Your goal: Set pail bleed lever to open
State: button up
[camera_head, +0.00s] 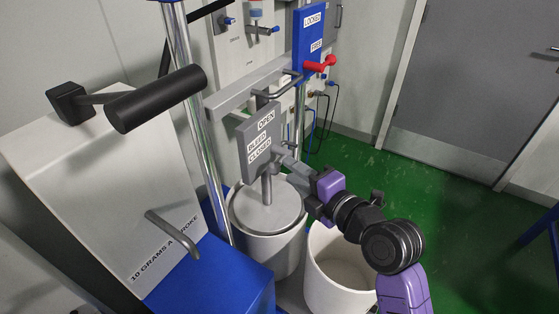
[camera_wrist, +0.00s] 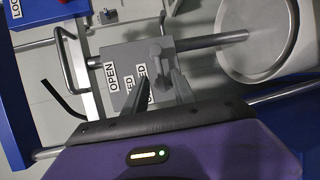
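The bleed plate (camera_head: 259,141) is grey, with OPEN at its upper end, BLEED in the middle and CLOSED at its lower end; it also shows in the wrist view (camera_wrist: 118,52). The grey bleed lever (camera_wrist: 161,52) sits on the plate's face, on the side of the CLOSED label. My gripper (camera_head: 295,173) reaches in from the right. In the wrist view my gripper (camera_wrist: 163,77) has its two fingers apart, with the lever at and between their tips. Contact with the lever cannot be made out. The pail (camera_head: 266,232) with its round lid stands below the plate.
An open white bucket (camera_head: 340,272) stands below my wrist. A blue LOCKED/FREE plate (camera_head: 308,43) with a red lever (camera_head: 320,65) is behind. A grey hooked rod (camera_head: 277,87) passes above the bleed plate.

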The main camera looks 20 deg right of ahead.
aim_at(279, 161)
jog(key=p+x, duration=0.1)
jog(key=x, duration=0.5)
jog(key=shift+s, duration=0.1)
grip_shut()
jog(key=shift+f, duration=0.1)
